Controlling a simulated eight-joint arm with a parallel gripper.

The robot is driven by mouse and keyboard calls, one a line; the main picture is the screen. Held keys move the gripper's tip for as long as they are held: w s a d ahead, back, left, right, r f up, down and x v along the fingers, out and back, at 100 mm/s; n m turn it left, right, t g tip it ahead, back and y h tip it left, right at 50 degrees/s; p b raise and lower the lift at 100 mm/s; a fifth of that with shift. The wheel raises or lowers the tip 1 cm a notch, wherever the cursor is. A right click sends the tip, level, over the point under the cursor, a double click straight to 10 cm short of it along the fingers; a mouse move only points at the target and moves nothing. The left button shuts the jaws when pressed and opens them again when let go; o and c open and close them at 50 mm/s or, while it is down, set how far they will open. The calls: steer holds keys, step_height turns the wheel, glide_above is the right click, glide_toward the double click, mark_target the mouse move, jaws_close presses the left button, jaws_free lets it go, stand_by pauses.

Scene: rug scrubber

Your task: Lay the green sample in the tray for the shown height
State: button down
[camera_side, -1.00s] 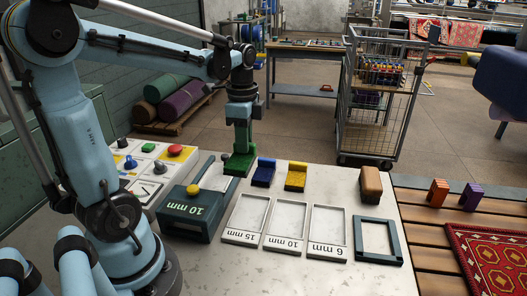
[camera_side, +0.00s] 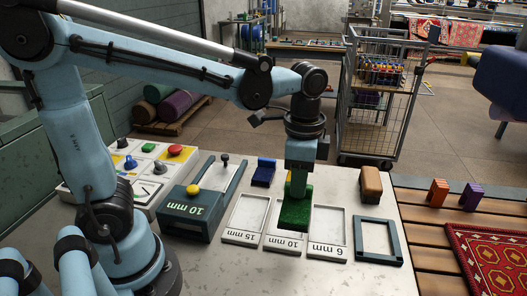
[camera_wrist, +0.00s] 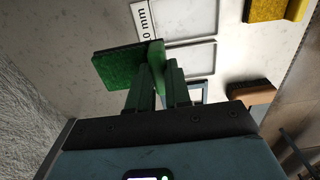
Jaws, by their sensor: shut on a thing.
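My gripper (camera_side: 298,186) is shut on the green sample (camera_side: 294,216) and holds it by a raised part, over the middle tray (camera_side: 284,244), labelled 10 mm. Whether the sample touches the tray cannot be told. In the wrist view the green sample (camera_wrist: 112,70) sticks out left of my gripper (camera_wrist: 158,78), beside the 10 mm label. The 15 mm tray (camera_side: 246,220) on the left and the 6 mm tray (camera_side: 328,232) on the right are empty. The dark green gauge (camera_side: 188,212) shows 10 mm.
A blue sample (camera_side: 263,172) stands behind the trays. A yellow sample (camera_wrist: 268,10) shows in the wrist view. A brown-topped brush (camera_side: 371,183) and an empty dark frame (camera_side: 378,241) stand on the right. A button panel (camera_side: 150,168) lies left. The bench front is clear.

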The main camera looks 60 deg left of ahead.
steer(key=shift+s+d, duration=0.15)
steer(key=shift+d, duration=0.4)
steer(key=shift+s+d, duration=0.15)
steer(key=shift+d, duration=0.4)
steer(key=w+a+f, duration=0.1)
steer(key=a+f, duration=0.1)
steer(key=a, duration=0.1)
steer(key=w+a+f, duration=0.2)
steer(key=a, duration=0.1)
steer(key=w+a+f, duration=0.2)
steer(key=a+f, duration=0.1)
steer(key=shift+w+a, duration=0.2)
steer(key=shift+a, duration=0.2)
steer(key=shift+f, duration=2.05)
steer(key=shift+f, duration=0.1)
steer(key=c, duration=1.1)
jaws_free()
steer(key=shift+o, duration=0.2)
